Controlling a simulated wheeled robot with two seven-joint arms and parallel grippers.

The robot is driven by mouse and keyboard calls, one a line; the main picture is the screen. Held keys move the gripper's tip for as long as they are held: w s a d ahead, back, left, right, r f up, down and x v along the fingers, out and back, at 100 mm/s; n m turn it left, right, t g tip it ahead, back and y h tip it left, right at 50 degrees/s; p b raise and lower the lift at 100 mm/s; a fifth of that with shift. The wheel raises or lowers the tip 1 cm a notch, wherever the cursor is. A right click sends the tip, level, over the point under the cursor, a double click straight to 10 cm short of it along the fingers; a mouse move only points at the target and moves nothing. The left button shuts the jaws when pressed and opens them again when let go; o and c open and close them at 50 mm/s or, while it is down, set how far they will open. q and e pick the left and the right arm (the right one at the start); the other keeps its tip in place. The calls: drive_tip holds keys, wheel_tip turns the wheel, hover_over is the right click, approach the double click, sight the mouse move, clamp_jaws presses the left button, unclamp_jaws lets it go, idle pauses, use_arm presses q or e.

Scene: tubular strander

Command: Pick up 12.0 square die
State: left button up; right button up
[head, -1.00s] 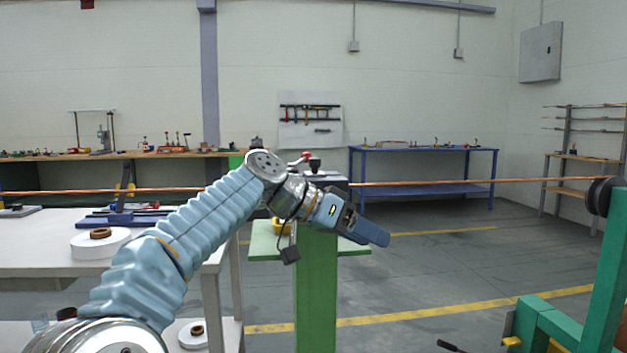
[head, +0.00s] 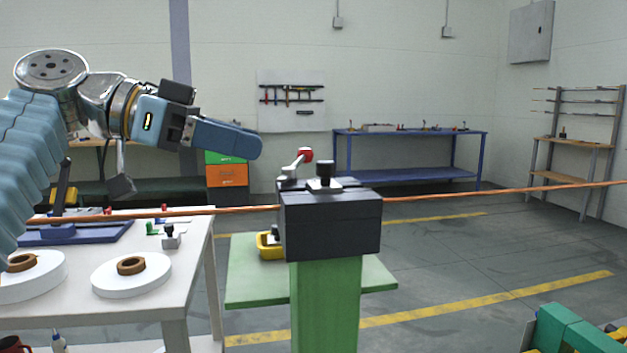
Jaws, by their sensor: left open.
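I cannot make out a 12.0 square die by its size or label. A dark block (head: 331,226) sits on top of a green post (head: 326,305), with the copper rod (head: 450,194) running through it. A lever with a red knob (head: 305,155) and a small black-topped fitting (head: 324,176) are on the block. My left gripper (head: 250,143) is open and looks empty, in the air up and left of the block. Its fingers overlap in this side view. My right gripper is out of view.
A yellow bin (head: 268,246) stands on the green shelf (head: 245,285) behind the post. A white table (head: 192,268) at left holds white discs with brown rings and a small grey block (head: 171,238). Green machinery (head: 565,330) is at lower right.

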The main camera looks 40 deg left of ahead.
use_arm(q)
drive_tip(key=b, duration=0.1)
approach(338, 184)
drive_tip(key=w+d, duration=0.1)
drive_tip(key=w+d+r, duration=0.1)
drive_tip(key=w+d, duration=0.1)
drive_tip(key=shift+w+d, duration=0.1)
drive_tip(key=shift+w, duration=0.15)
drive_tip(key=x, duration=0.5)
drive_tip(key=shift+f, duration=0.25)
clamp_jaws()
